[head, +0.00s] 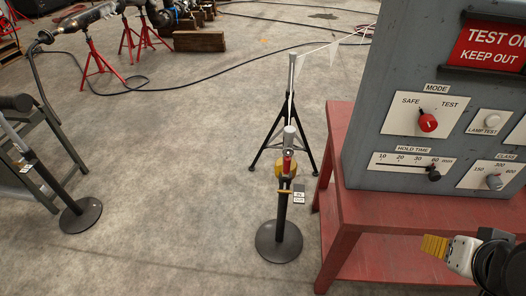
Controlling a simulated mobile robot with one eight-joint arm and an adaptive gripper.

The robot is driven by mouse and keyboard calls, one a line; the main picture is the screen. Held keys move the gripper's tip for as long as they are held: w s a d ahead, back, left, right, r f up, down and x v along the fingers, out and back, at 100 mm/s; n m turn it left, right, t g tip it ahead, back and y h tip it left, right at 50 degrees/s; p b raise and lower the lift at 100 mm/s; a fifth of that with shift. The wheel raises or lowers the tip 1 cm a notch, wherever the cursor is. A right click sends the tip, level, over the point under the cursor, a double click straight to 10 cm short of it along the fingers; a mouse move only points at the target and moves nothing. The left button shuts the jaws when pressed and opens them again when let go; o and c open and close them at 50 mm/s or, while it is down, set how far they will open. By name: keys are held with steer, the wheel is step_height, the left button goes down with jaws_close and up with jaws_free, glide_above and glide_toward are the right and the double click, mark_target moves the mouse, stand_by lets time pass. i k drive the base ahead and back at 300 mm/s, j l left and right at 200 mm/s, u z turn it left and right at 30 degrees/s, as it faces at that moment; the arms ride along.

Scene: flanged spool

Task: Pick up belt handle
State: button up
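No part is clearly recognisable as the belt handle. The middle post (282,215) stands upright on a round black base. Near its top are a yellow piece (283,167), a small red piece (288,161) and a pale grey cylinder (290,136); which of these is the belt handle, if any, I cannot tell. My gripper (435,246) shows at the lower right, with yellow ridged finger pads. It is in front of the red table, well to the right of the post and apart from it. Its finger gap is not visible.
A grey control cabinet (370,100) stands on a red table (340,180) at the right. A black tripod (262,148) with a pennant line stands behind the post. Another round-based post (78,205) is beside a dark frame at left. The floor between the posts is clear.

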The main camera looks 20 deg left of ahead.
mark_target(287, 159)
steer(key=u, duration=1)
